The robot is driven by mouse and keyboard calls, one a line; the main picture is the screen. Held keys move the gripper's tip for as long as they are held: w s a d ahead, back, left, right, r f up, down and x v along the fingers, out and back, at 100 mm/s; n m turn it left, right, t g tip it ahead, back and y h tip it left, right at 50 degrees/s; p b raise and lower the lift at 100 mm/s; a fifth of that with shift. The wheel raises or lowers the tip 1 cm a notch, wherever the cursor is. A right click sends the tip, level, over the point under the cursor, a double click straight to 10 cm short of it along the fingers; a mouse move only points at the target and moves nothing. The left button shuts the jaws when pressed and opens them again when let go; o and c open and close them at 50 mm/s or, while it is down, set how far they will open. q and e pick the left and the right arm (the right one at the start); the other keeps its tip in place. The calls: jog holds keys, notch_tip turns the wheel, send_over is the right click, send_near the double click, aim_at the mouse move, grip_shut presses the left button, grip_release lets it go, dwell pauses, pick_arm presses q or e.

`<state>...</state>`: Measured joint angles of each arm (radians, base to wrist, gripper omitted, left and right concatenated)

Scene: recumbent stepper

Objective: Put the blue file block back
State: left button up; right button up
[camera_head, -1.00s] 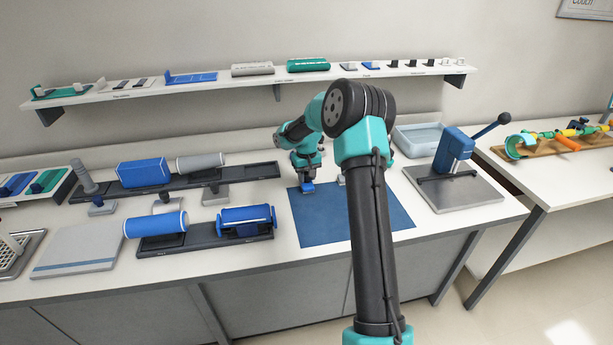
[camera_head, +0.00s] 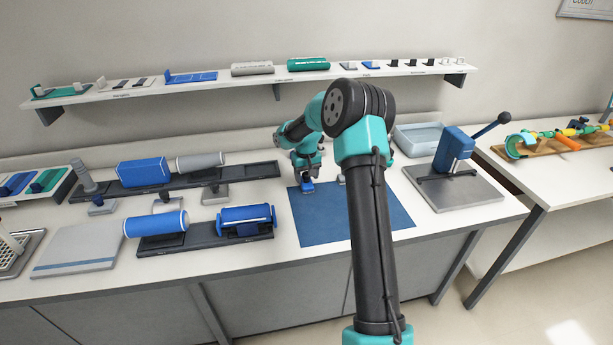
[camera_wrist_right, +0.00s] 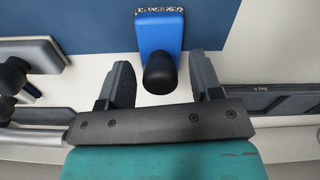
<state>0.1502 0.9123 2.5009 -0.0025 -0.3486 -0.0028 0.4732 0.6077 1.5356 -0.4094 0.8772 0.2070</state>
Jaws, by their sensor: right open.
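The blue file block (camera_wrist_right: 158,32) lies at the edge of the dark blue mat (camera_wrist_right: 85,20), with a rounded black knob (camera_wrist_right: 159,73) on it facing the camera. In the head view the block (camera_head: 307,187) shows small at the mat's back left corner, just below my right gripper (camera_head: 306,177). In the right wrist view my right gripper (camera_wrist_right: 160,66) is open, with one dark finger on each side of the knob and gaps at both sides. My left gripper is not in view.
A grey block with a black knob (camera_wrist_right: 15,75) is near the left in the wrist view. A wall shelf (camera_head: 220,88) holds several small items. Dark racks with blue rollers (camera_head: 245,218) stand left; a lever press (camera_head: 455,150) stands right. The mat's front (camera_head: 350,225) is clear.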

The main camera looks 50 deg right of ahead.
aim_at(306, 173)
notch_tip(306, 173, up, 12)
dwell(0.6)
